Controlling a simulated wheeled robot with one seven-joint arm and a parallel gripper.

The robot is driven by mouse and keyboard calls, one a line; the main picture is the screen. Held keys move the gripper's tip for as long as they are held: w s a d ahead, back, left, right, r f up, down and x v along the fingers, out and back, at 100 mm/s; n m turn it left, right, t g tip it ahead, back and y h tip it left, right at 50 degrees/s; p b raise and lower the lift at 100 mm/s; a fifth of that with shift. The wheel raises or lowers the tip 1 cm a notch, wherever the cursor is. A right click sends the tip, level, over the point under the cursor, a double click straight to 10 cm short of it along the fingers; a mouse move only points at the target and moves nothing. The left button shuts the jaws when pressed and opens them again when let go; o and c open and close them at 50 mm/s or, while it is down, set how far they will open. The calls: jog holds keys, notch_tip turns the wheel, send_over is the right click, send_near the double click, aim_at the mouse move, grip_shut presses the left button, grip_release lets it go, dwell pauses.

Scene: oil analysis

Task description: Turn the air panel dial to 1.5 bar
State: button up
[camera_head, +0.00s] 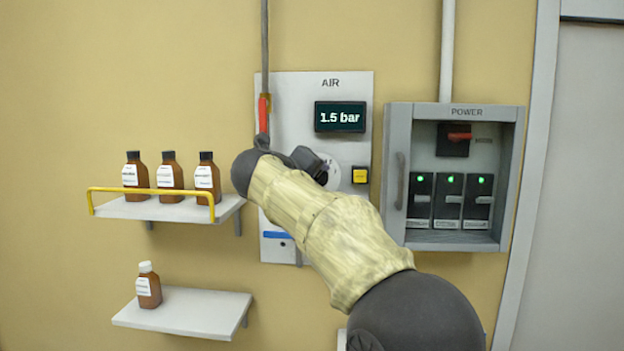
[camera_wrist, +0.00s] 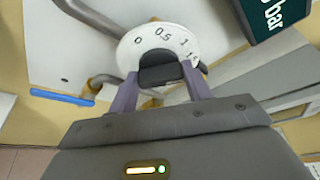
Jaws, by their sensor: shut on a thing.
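The air panel (camera_head: 290,85) is a pale plate on the wall marked AIR. Its display (camera_head: 340,117) reads 1.5 bar, and part of it shows in the wrist view (camera_wrist: 275,15). The dial (camera_wrist: 158,45) is a white disc with the marks 0, 0.5 and 1 in view; a further mark at its right is partly covered. My gripper (camera_wrist: 158,88) is shut on the dark dial knob (camera_wrist: 160,68), one finger on each side. In the head view my arm hides most of the dial, and only a sliver of its white face (camera_head: 327,165) shows.
A red-handled valve (camera_head: 263,115) sits on the pipe at the panel's left, close to my wrist. A yellow button (camera_head: 360,175) is right of the dial. The open power box (camera_head: 455,175) stands to the right. Shelves (camera_head: 185,312) with brown bottles are at the left.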

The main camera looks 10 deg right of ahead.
jog(key=shift+f, duration=0.2)
jog(key=o, duration=1)
jog(key=shift+r, duration=0.1)
jog(key=b+v, duration=0.5)
jog(key=v, duration=1.2)
jog(key=shift+s, duration=0.2)
jog(key=shift+w, duration=0.1)
